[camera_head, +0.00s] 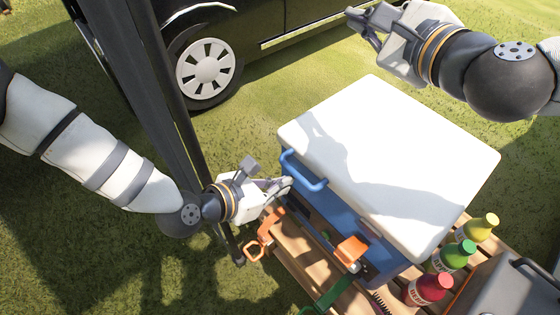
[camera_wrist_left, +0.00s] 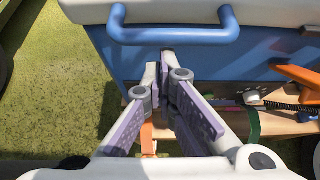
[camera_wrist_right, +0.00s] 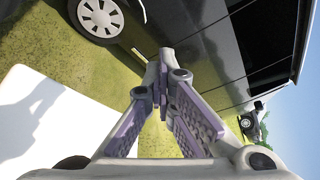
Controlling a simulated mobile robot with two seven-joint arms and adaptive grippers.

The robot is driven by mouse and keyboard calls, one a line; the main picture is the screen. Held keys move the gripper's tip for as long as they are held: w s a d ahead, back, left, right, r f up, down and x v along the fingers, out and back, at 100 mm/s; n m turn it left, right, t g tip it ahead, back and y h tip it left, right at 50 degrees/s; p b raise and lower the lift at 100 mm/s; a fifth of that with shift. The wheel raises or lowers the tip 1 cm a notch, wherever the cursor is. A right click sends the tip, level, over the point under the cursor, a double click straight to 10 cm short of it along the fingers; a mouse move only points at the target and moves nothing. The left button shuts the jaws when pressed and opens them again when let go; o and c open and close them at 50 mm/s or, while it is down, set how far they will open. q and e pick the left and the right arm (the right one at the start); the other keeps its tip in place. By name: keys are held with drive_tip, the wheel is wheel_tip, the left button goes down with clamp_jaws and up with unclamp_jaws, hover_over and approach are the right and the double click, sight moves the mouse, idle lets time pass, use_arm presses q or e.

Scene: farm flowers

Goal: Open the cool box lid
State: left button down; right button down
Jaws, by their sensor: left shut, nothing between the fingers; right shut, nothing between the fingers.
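The cool box (camera_head: 340,210) is blue with a white lid (camera_head: 385,160), and the lid lies closed on top. A blue handle (camera_head: 305,172) is on its left side; it also shows in the left wrist view (camera_wrist_left: 172,35). My left gripper (camera_head: 288,184) is shut and empty, close beside the box wall just under the handle. In the left wrist view its fingertips (camera_wrist_left: 167,56) lie below the handle bar; I cannot tell whether they touch the wall. My right gripper (camera_head: 352,14) is shut and empty, in the air beyond the box's far side.
The box stands on a slatted wooden table (camera_head: 290,250) with hand tools at its front. Yellow (camera_head: 480,228), green (camera_head: 452,257) and red (camera_head: 430,289) bottles stand at the right. A dark vehicle (camera_head: 270,25) is behind. A dark post (camera_head: 165,90) stands by my left arm.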

use_arm(q)
drive_tip(key=shift+r, duration=1.25)
use_arm(e)
drive_tip(key=c, duration=1.7)
unclamp_jaws()
drive_tip(key=shift+o, duration=0.2)
drive_tip(key=shift+r, duration=0.1)
